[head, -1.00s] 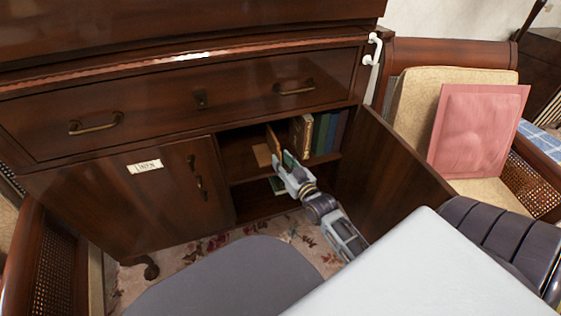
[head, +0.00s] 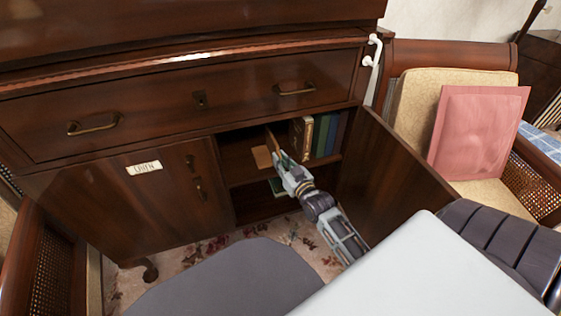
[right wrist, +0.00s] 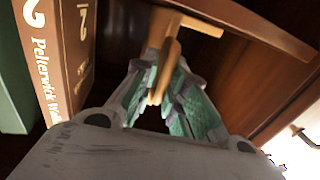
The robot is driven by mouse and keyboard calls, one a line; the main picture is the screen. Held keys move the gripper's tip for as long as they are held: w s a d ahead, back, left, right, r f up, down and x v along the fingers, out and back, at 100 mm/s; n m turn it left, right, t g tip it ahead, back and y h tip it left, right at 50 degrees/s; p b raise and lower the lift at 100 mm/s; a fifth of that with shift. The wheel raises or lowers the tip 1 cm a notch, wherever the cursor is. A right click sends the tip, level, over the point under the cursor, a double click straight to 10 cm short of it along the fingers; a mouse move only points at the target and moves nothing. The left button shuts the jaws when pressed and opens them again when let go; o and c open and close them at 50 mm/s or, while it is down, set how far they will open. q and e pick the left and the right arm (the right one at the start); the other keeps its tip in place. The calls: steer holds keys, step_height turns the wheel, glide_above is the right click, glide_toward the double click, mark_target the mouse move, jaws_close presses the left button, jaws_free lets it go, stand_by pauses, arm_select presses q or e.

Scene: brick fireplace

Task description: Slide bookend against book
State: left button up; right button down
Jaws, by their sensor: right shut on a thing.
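The wooden bookend (head: 262,157) stands on the upper shelf inside the open cabinet, left of the row of books, with its flat foot pointing left and its panel upright. My right gripper (head: 279,159) is shut on the bookend's upright panel; the right wrist view shows the green finger pads on either side of the wood (right wrist: 166,66). The nearest book (head: 301,138) is brown with gilt lettering, and it also shows in the right wrist view (right wrist: 62,60). A gap separates it from the bookend. My left gripper is out of view.
Green and blue books (head: 328,136) stand right of the brown one. The open cabinet door (head: 385,170) borders my right arm on the right. A closed door with a label (head: 144,168) is on the left.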

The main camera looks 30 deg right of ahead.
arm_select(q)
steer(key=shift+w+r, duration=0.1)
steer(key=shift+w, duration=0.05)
